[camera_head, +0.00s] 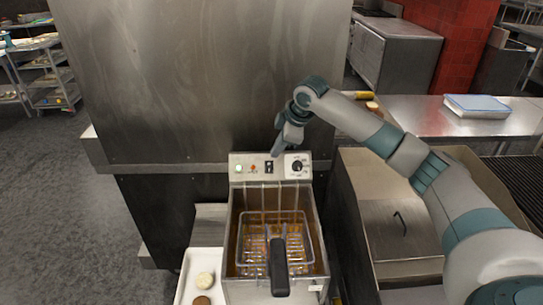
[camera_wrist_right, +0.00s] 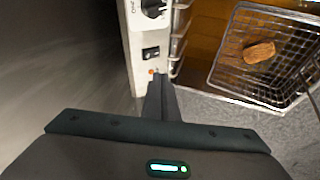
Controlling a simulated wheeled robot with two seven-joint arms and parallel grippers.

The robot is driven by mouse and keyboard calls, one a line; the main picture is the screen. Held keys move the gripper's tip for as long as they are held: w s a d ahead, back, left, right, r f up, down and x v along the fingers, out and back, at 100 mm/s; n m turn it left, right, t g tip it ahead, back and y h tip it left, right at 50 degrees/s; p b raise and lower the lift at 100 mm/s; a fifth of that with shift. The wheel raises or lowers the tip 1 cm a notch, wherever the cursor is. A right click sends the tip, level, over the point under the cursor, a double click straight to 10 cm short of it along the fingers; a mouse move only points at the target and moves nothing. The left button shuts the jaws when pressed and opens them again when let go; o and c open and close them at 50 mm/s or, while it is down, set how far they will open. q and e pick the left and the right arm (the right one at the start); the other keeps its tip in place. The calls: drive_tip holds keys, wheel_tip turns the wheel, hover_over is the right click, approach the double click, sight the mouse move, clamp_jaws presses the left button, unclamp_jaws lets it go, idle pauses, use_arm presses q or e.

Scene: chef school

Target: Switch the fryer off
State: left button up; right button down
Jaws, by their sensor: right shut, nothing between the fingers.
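The fryer (camera_head: 233,230) stands in the lower middle of the head view. Its control panel (camera_head: 283,178) holds a black rocker switch (camera_head: 269,167), a dial (camera_head: 297,166), an orange light (camera_head: 253,168) and a pale round light (camera_head: 239,168). My right gripper (camera_head: 275,151) is shut and empty, with its tip pointing down at the panel's top edge near the switch. In the right wrist view the shut fingers (camera_wrist_right: 160,82) end close to the orange light (camera_wrist_right: 151,71), just below the switch (camera_wrist_right: 151,53). I cannot tell whether they touch the panel. My left gripper is out of view.
A wire basket (camera_head: 300,246) with a black handle (camera_head: 278,266) sits in the fryer; a brown piece (camera_wrist_right: 258,52) lies in it. A tall metal wall (camera_head: 200,80) rises behind the panel. A white tray (camera_head: 186,280) stands at left and a steel counter (camera_head: 415,112) at right.

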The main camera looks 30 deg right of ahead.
drive_tip(key=p, duration=0.2)
approach(267, 166)
drive_tip(key=a+f, duration=0.2)
drive_tip(key=shift+w+d+f+p, duration=0.45)
drive_tip(key=shift+w+f+p, duration=0.2)
drive_tip(key=shift+f, duration=0.2)
drive_tip(key=shift+w+d+f+p, duration=0.25)
drive_tip(key=shift+w+f+p, duration=0.05)
drive_tip(key=shift+w+f, duration=0.2)
